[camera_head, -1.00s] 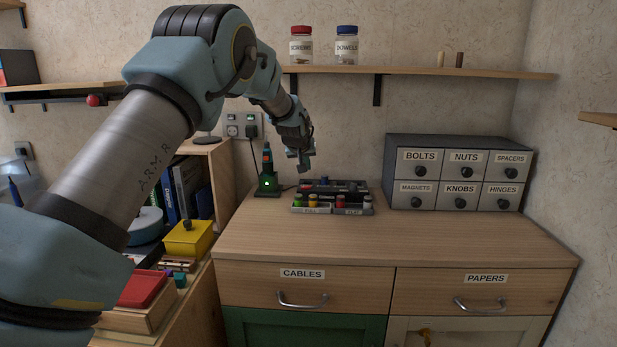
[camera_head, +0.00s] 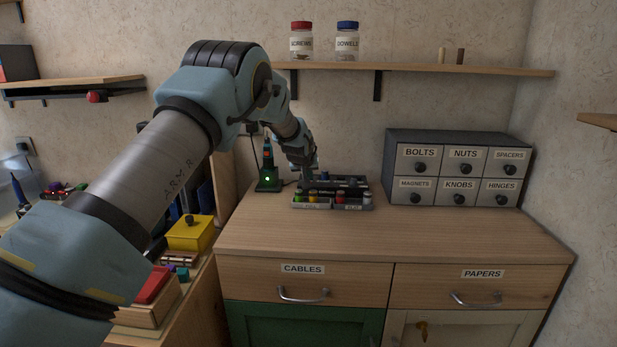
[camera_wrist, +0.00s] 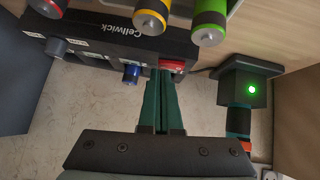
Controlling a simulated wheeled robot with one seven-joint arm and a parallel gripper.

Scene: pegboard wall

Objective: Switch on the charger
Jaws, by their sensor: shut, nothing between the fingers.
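The charger (camera_head: 345,183), a dark box marked Cellwick, stands on the cabinet top behind battery trays. In the wrist view the charger (camera_wrist: 115,35) appears upside down, with a red switch (camera_wrist: 172,65), a blue knob (camera_wrist: 132,72) and a grey knob (camera_wrist: 58,47). My gripper (camera_head: 309,178) is over the charger's left end. In the wrist view my gripper (camera_wrist: 164,74) is shut and empty, its green fingertips right at the red switch and partly covering it. I cannot tell whether they touch, or which way the switch is set.
A dark green stand (camera_head: 268,184) with a lit green lamp is close left of the charger. Several batteries (camera_wrist: 208,22) sit in trays in front. A grey drawer unit (camera_head: 458,170) stands right. A shelf (camera_head: 420,69) runs above. The front cabinet top is clear.

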